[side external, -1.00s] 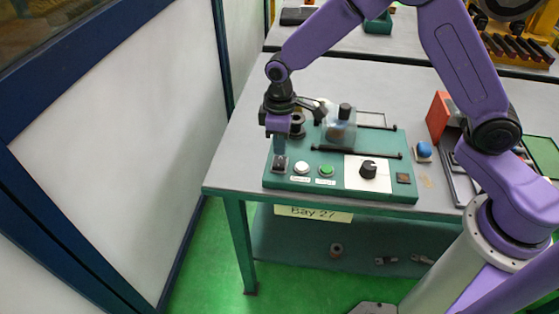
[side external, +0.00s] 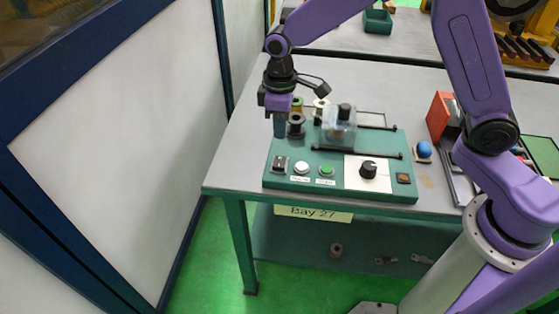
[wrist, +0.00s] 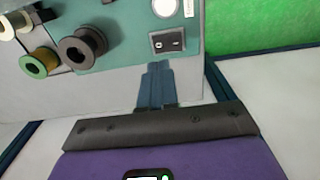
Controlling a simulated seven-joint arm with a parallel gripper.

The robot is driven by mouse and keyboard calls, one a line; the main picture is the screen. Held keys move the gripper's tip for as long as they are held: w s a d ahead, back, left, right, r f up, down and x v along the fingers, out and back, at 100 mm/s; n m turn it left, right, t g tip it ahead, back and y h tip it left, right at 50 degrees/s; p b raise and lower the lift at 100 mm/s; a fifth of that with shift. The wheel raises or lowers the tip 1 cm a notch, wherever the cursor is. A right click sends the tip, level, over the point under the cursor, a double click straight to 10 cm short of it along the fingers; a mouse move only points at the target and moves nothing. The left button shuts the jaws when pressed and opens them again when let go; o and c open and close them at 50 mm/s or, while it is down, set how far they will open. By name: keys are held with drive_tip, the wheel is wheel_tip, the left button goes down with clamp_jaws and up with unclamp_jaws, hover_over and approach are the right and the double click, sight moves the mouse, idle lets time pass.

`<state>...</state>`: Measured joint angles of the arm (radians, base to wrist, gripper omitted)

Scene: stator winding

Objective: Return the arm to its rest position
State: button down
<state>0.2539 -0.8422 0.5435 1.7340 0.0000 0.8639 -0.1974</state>
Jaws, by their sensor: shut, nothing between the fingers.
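My gripper (side external: 280,134) is shut and empty. It points down above the left edge of the green control panel (side external: 340,186), clear of the rocker switch (side external: 281,164). In the wrist view my closed fingers (wrist: 158,68) show just beside the black rocker switch (wrist: 167,42), over the grey table. The arm reaches over the table from its base at the right.
A white button (side external: 302,168), green button (side external: 326,170), black knob (side external: 368,169) and orange square lamp (side external: 403,178) are on the panel. A clear-covered device (side external: 340,127) and dark spool (side external: 296,126) stand close right of my gripper. A red box (side external: 441,114) is farther right.

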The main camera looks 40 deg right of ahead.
drive_tip(key=s+d+r+n, duration=0.1)
drive_tip(key=s+d, duration=0.3)
drive_tip(key=s, duration=0.5)
drive_tip(key=s+d+r+n, duration=0.1)
drive_tip(key=s+d+r, duration=0.2)
drive_tip(key=s, duration=0.7)
drive_tip(key=s+d+r+n, duration=0.1)
drive_tip(key=s+d+r, duration=0.1)
drive_tip(key=s+d, duration=0.4)
drive_tip(key=s, duration=0.4)
drive_tip(key=shift+s+d+r+n, duration=0.15)
drive_tip(key=shift+s+r+n, duration=0.15)
drive_tip(key=shift+r, duration=0.1)
